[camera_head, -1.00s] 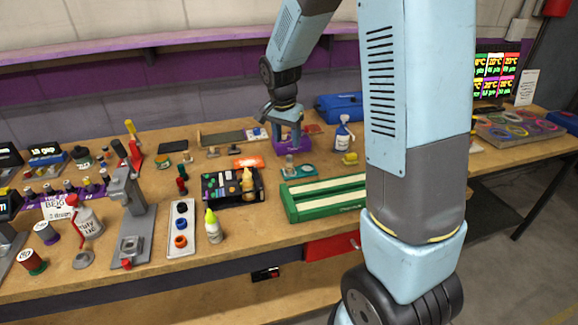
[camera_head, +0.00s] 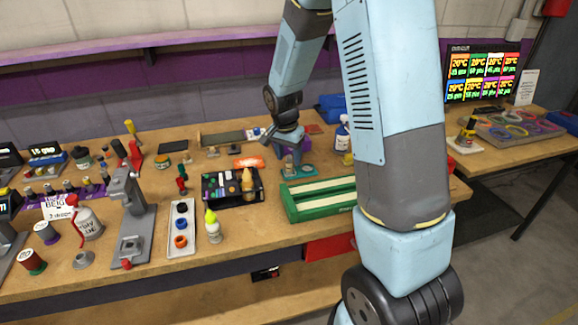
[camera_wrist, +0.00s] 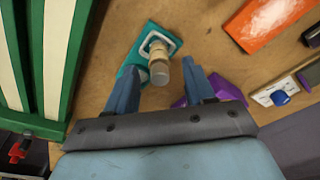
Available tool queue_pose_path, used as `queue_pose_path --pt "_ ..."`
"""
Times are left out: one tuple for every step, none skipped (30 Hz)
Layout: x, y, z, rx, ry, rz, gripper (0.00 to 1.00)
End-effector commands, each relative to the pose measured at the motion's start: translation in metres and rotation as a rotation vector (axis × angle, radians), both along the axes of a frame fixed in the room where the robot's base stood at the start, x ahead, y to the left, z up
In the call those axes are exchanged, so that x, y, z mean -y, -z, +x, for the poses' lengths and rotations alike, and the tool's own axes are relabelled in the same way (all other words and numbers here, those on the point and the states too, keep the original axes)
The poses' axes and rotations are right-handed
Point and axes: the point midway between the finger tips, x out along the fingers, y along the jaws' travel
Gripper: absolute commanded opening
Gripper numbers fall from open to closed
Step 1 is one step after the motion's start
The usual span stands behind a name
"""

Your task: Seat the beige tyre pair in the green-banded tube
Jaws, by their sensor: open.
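In the wrist view a beige upright stacked piece (camera_wrist: 158,58), which looks like the beige tyre pair, stands on a teal base (camera_wrist: 131,80) with a white outline. My gripper (camera_wrist: 160,70) is open above it, one finger on each side, and no contact shows. In the head view my gripper (camera_head: 290,158) is over the teal base (camera_head: 305,171) behind the green tray; the arm and fingers largely hide the beige piece there. I cannot pick out the green-banded tube for sure; a small red and green upright piece (camera_head: 182,181) stands left of the black box.
A green tray (camera_head: 320,203) with pale strips lies just in front of the gripper. A black box (camera_head: 218,192) with bottles is to its left. An orange packet (camera_wrist: 268,18) and a purple block (camera_wrist: 222,88) lie close on the right in the wrist view.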

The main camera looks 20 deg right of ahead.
Motion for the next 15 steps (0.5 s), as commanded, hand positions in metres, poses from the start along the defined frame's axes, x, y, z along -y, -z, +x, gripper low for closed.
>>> queue_pose_path --pt "0.0 -0.0001 0.0 0.0 0.0 0.0 0.52" --pt "0.0 -0.0001 0.0 0.0 0.0 0.0 0.49" --pt "-0.0001 -0.0002 0.0 0.0 0.0 0.0 0.45" --pt "-0.0001 -0.0002 0.0 0.0 0.0 0.0 0.42" --pt "-0.0001 -0.0002 0.0 0.0 0.0 0.0 0.39" --pt "-0.0001 -0.0002 0.0 0.0 0.0 0.0 0.35" --pt "-0.0001 -0.0002 0.0 0.0 0.0 0.0 0.32" --pt "-0.0001 -0.0002 0.0 0.0 0.0 0.0 0.29" --pt "-0.0001 -0.0003 0.0 0.0 0.0 0.0 0.26" --pt "-0.0001 -0.0003 0.0 0.0 0.0 0.0 0.23" --pt "-0.0001 -0.0003 0.0 0.0 0.0 0.0 0.2" --pt "-0.0001 -0.0003 0.0 0.0 0.0 0.0 0.16" --pt "-0.0001 -0.0003 0.0 0.0 0.0 0.0 0.13" --pt "-0.0001 -0.0003 0.0 0.0 0.0 0.0 0.1" --pt "-0.0001 -0.0003 0.0 0.0 0.0 0.0 0.07"
